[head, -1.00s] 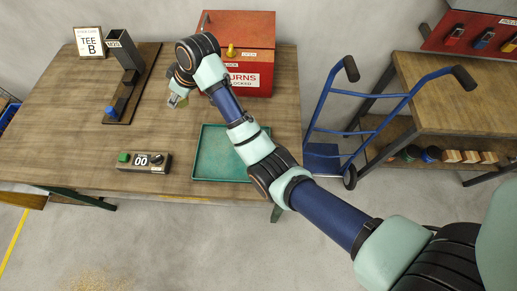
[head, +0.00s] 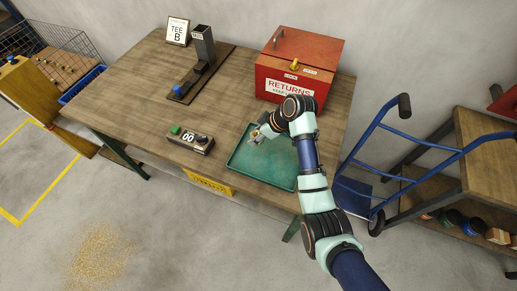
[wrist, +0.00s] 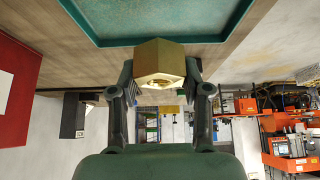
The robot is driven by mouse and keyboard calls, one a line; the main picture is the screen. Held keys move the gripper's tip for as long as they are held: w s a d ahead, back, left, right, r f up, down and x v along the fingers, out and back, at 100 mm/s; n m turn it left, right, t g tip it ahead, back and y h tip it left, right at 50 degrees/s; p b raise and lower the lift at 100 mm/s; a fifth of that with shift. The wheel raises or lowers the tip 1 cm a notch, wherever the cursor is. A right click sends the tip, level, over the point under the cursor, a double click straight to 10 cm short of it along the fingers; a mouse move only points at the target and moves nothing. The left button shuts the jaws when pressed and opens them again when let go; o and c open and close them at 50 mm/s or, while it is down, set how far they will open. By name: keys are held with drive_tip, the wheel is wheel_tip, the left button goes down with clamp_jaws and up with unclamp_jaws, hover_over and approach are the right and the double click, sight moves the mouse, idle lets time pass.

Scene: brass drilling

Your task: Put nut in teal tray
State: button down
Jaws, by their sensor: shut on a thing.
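The nut (wrist: 158,62) is brass, six-sided, with a hole through it. In the wrist view my gripper (wrist: 160,85) is shut on it, one finger on each side. In the head view my gripper (head: 257,136) is small, at the left part of the teal tray (head: 283,183). The nut is too small there to make out clearly. The tray is shallow, with a raised rim, and no object shows in its visible part. Its rim also shows at the top of the wrist view (wrist: 160,42). I cannot tell how high the nut is above the tray.
A red returns box (head: 300,60) stands behind the tray. A small counter box (head: 190,141) with a green button is left of it. A black chute (head: 203,48) on a dark board stands at the back left. A blue hand truck (head: 390,160) stands to the right.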

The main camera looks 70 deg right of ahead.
sight(252, 150)
drive_tip(key=shift+f+b, duration=0.65)
drive_tip(key=shift+f, duration=3.1)
drive_tip(key=shift+f, duration=0.1)
drive_tip(key=c, duration=0.5)
unclamp_jaws()
drive_tip(key=shift+c, duration=0.2)
drive_tip(key=p+v, duration=0.2)
drive_tip(key=v, duration=1)
drive_tip(key=shift+p, duration=0.4)
